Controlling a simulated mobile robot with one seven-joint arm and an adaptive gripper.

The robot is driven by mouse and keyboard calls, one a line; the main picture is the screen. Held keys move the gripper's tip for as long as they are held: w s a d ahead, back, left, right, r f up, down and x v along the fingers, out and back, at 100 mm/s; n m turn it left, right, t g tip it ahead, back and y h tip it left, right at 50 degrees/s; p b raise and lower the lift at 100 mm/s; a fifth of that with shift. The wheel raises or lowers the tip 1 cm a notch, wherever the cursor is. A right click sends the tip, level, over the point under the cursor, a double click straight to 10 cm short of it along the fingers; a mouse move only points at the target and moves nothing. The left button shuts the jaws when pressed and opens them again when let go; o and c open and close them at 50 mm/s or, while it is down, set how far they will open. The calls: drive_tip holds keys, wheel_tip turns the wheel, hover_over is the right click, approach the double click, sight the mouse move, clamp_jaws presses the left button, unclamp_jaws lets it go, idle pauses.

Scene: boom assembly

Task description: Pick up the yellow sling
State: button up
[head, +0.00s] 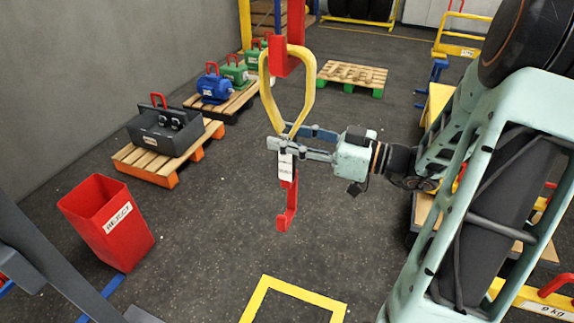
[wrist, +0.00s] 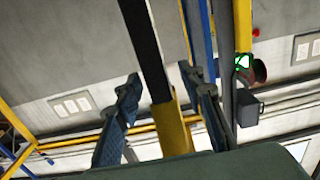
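The yellow sling (head: 265,100) hangs as a loop from a red hook at the top of the head view. Its lower end narrows to a dark strap with a white tag (head: 285,167). My gripper (head: 280,143) is at this lower end, reaching in from the right. In the wrist view its two fingers (wrist: 160,95) stand apart. A yellow piece (wrist: 172,132) with a black strap above it shows between them, with gaps on both sides. I cannot tell whether a finger touches it.
A lower red hook (head: 288,208) hangs below my gripper. A red bin (head: 108,220) stands at left. Pallets with a dark box (head: 165,130) and a blue motor (head: 213,86) lie behind it. A yellow floor frame (head: 255,300) is in front. Open dark floor surrounds the sling.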

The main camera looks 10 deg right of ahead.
clamp_jaws()
drive_tip(key=shift+r, duration=0.1)
idle(0.5)
